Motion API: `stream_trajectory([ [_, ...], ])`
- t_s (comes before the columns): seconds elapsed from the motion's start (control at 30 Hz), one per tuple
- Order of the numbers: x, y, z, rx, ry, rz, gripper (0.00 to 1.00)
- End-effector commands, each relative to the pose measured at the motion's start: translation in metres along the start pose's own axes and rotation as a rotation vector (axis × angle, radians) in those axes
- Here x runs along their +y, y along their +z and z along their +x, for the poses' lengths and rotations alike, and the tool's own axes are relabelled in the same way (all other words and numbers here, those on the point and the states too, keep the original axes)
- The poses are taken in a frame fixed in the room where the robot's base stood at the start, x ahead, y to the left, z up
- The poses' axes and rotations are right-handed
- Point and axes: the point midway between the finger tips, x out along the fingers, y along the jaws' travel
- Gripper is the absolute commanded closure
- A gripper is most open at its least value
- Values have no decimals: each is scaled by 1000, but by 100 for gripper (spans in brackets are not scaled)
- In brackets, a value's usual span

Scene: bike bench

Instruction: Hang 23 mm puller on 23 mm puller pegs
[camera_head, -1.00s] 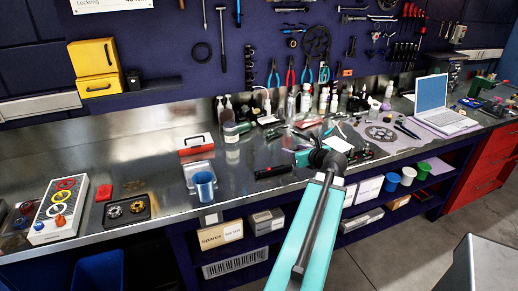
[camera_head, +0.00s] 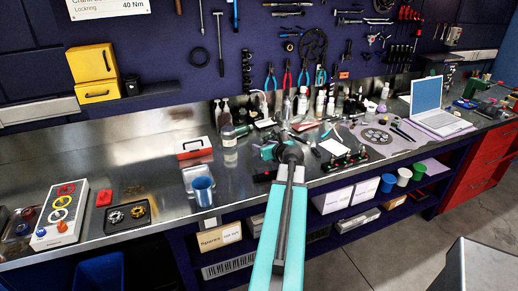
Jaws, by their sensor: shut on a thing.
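My gripper (camera_head: 270,151) is in front of the far part of the bench, at the end of my teal arm. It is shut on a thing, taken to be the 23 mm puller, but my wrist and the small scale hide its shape. The dark purple tool wall (camera_head: 165,48) rises behind the bench, with tools hung on pegs. I cannot tell which pegs are the 23 mm puller pegs. My gripper is below the hung tools and apart from the wall in the picture.
Pliers (camera_head: 287,76) hang above bottles (camera_head: 302,101) at the back of the bench. A blue cup (camera_head: 203,190), a red-topped box (camera_head: 194,148) and a black tray (camera_head: 127,216) are on the left. A laptop (camera_head: 428,97) stands on the right. The steel bench at left is partly clear.

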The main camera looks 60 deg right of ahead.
Motion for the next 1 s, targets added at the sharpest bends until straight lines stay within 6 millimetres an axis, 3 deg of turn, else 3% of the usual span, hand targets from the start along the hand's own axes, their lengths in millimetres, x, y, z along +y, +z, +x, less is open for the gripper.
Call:
stream_trajectory([
  [0.4, 3, 2, 4, 0, 1, 0, 84],
  [0.63, 15, 10, 26, 0, 3, -1, 84],
  [0.8, 15, -10, 32, 2, 2, 1, 84],
  [1.0, 15, -18, 35, 0, 2, 1, 84],
])
